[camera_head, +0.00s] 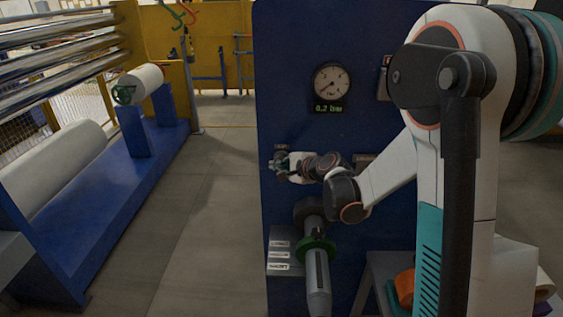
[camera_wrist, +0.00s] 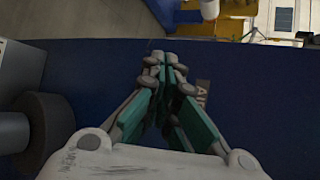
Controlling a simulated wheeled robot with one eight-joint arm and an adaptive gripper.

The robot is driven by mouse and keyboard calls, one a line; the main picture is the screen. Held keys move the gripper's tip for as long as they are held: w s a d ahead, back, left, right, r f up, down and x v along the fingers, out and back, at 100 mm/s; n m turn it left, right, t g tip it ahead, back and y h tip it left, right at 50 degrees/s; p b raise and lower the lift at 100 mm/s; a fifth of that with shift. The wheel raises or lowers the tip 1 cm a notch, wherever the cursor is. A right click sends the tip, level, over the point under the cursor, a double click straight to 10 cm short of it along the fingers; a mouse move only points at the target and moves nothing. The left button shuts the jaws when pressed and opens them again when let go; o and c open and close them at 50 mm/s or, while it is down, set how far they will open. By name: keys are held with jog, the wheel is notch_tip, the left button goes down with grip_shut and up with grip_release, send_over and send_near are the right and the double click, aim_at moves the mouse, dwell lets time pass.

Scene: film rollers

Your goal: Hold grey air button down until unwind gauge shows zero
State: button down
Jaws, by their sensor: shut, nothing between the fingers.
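The gauge (camera_head: 331,82) is a round dial on the blue panel (camera_head: 285,60) in the head view. The green readout (camera_head: 329,108) under it reads about 0.2 bar, and the needle points low and left. My gripper (camera_head: 277,165) is shut and empty at the left part of the panel, below the gauge. In the wrist view my gripper (camera_wrist: 166,60) has its fingertips together close to the blue panel face. A small label (camera_wrist: 203,95), partly hidden by the fingers, sits beside them. The grey air button is not visible; I cannot tell whether the fingertips touch it.
A grey shaft with a green collar (camera_head: 317,249) sticks out below my gripper. Small labels (camera_head: 279,255) are beside it. On the left are a blue frame (camera_head: 120,200), a white film roll (camera_head: 55,160) and metal rollers (camera_head: 60,45). The floor (camera_head: 200,220) between is clear.

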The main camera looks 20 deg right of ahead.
jog(key=shift+w+d, duration=0.15)
jog(key=shift+w, duration=0.35)
dwell(2.6)
jog(key=shift+s, duration=0.1)
dwell(1.9)
jog(key=shift+s+a+b, duration=0.3)
jog(key=shift+s+b, duration=0.1)
jog(key=shift+s, duration=0.4)
jog(key=s, duration=0.1)
jog(key=s+a, duration=0.1)
jog(key=s, duration=0.2)
jog(key=shift+s+a+b, duration=0.25)
jog(key=shift+s+b, duration=0.1)
